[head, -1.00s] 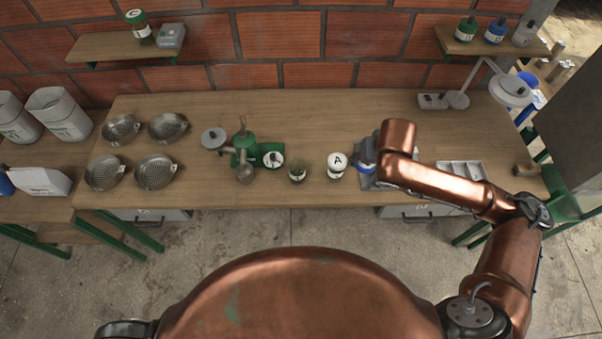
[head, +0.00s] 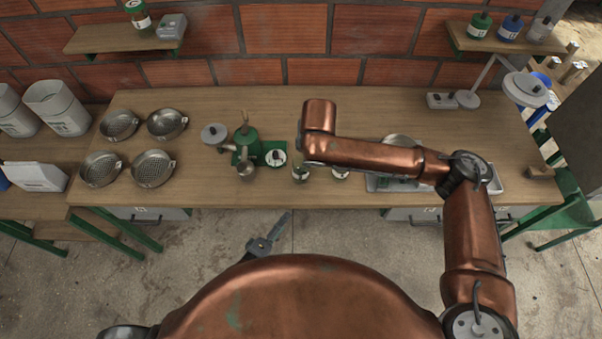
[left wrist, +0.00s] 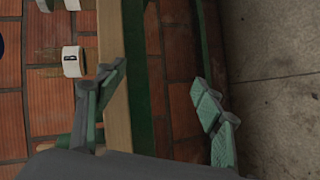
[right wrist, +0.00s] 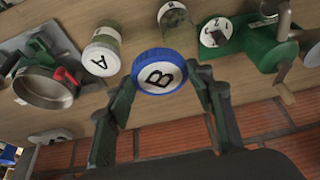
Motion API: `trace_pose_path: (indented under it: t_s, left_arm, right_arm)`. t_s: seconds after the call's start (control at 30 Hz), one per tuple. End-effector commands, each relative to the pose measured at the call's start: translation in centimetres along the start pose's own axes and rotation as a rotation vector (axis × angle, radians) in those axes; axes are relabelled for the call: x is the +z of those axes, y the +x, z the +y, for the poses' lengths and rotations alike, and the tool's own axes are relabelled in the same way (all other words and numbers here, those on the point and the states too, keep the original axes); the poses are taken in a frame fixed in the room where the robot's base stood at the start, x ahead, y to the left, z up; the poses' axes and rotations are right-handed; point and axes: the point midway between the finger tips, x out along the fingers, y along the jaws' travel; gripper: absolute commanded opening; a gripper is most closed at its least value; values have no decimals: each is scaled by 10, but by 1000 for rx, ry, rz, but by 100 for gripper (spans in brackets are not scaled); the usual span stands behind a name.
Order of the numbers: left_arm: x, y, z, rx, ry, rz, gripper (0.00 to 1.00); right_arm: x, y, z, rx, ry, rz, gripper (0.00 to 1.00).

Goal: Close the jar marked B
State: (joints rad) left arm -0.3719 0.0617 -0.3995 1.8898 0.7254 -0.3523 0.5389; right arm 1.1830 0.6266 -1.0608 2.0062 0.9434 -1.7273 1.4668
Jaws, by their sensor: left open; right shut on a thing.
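A blue-rimmed white lid marked B (right wrist: 160,76) is held between the fingers of my right gripper (right wrist: 161,83), with its marked top facing the right wrist camera. In the head view my right arm hides this gripper and lid. A glass jar (head: 300,174) stands on the bench by the end of my right arm; it also shows behind the lid in the right wrist view (right wrist: 173,18). Its label is not readable. Jar A (right wrist: 101,52), with a white lid, stands beside it. My left gripper (left wrist: 152,98) is open and empty, below the bench's front edge in the head view (head: 264,244).
A green pulper-like device (head: 246,145) and a round white-topped item (head: 276,157) stand left of the jars. Several metal sieves (head: 153,168) lie further left. A grey tray (head: 378,184) and a metal pan (right wrist: 45,87) are right of the jars.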

Motion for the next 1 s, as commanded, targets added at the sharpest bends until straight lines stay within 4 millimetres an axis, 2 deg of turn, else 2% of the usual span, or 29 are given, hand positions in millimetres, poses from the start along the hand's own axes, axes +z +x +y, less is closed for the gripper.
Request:
trace_pose_path:
  t_s: [0.03, 0.1, 0.23, 0.3, 0.4, 0.57, 0.7, 0.83, 1.0]
  left_arm:
    - [0, 0, 30, 59, -41, 0, 62]
    - [0, -3, 69, 133, -97, -5, 62]
    - [1, -10, 136, 275, -232, -18, 62]
    - [2, -11, 172, 372, -369, -17, 62]
    - [0, -6, 201, 491, -628, 4, 62]
    - [-5, 7, 208, 615, -1064, 64, 62]
    - [-3, 18, 190, 666, -1424, 140, 62]
    - [4, 25, 169, 676, -1648, 208, 62]
    - [9, 28, 154, 676, -1768, 256, 62]
  right_arm:
    - [-1, 4, -9, -1, -2, 1, 39]
    - [-3, 6, -18, -1, -1, 0, 39]
    - [-5, 10, -32, -1, -1, -1, 39]
    - [-7, 11, -37, 0, -1, 0, 39]
    - [-7, 12, -40, 0, -1, -1, 39]
    - [-7, 11, -40, 0, -1, -1, 39]
    - [-7, 11, -41, 0, -1, -1, 39]
    - [-7, 12, -41, 0, -1, -1, 39]
    - [-7, 12, -41, 0, 0, -1, 39]
